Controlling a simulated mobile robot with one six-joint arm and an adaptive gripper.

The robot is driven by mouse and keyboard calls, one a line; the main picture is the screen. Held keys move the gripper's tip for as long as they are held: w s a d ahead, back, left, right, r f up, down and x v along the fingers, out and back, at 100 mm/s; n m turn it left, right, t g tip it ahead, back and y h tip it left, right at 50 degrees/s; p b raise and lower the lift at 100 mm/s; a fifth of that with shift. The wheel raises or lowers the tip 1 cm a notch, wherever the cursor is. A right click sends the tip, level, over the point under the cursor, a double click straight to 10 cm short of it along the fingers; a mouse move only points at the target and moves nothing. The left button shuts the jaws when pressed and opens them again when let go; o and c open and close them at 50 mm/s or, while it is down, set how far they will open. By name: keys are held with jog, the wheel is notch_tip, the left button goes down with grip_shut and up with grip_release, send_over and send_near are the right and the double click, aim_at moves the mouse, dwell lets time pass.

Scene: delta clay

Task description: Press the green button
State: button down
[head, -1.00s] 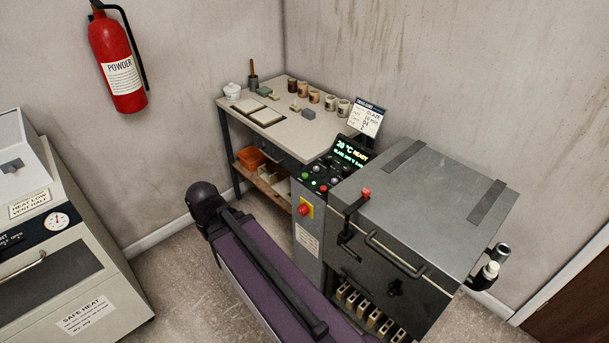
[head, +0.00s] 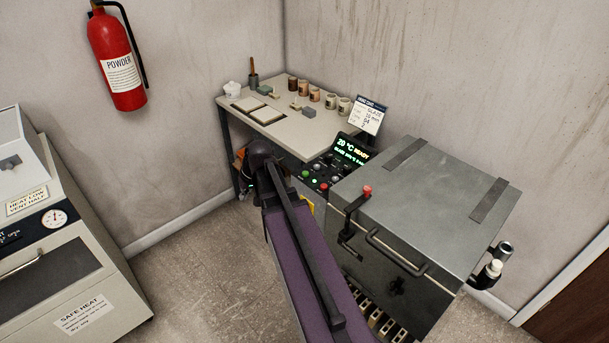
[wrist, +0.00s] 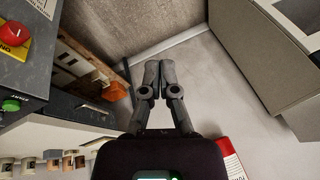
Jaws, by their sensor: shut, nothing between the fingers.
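The green button (head: 305,174) is at the left corner of the kiln's dark control panel (head: 332,172). It also shows in the wrist view (wrist: 12,104) at the left edge, standing up from the panel. In the head view my arm's end is beside the panel's left side, and the fingers are hidden.
A red knob on a yellow plate (wrist: 16,36) is on the kiln's side, close to the button. The kiln (head: 425,205) stands right of my arm. A worktable (head: 285,133) with several pots is behind. A grey cabinet (head: 65,255) is at left, with clear floor between.

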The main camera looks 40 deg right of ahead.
jog(key=w+d+r+m+t+b, duration=0.1)
jog(key=w+d+t, duration=0.1)
jog(key=d, duration=0.6)
jog(key=w+d+m+t, duration=0.1)
jog(key=w+d, duration=0.2)
jog(key=d, duration=0.5)
jog(key=r+m+t, duration=0.2)
jog(key=t, duration=0.1)
send_over(303, 171)
jog(key=s, duration=0.2)
jog(key=shift+w+d+f+h+b, duration=0.1)
jog(key=shift+f+h+b, duration=0.15)
jog(key=shift+h+b, duration=0.15)
jog(key=shift+f, duration=0.1)
notch_tip(303, 171, down, 9)
jog(key=b, duration=0.8)
jog(key=shift+b, duration=0.35)
jog(key=shift+f+b, duration=0.3)
jog(key=shift+b, duration=0.15)
jog(key=shift+f+b, duration=0.45)
dwell(0.6)
jog(key=shift+r, duration=0.2)
jog(key=shift+r+p, duration=0.75)
jog(key=shift+p, duration=0.2)
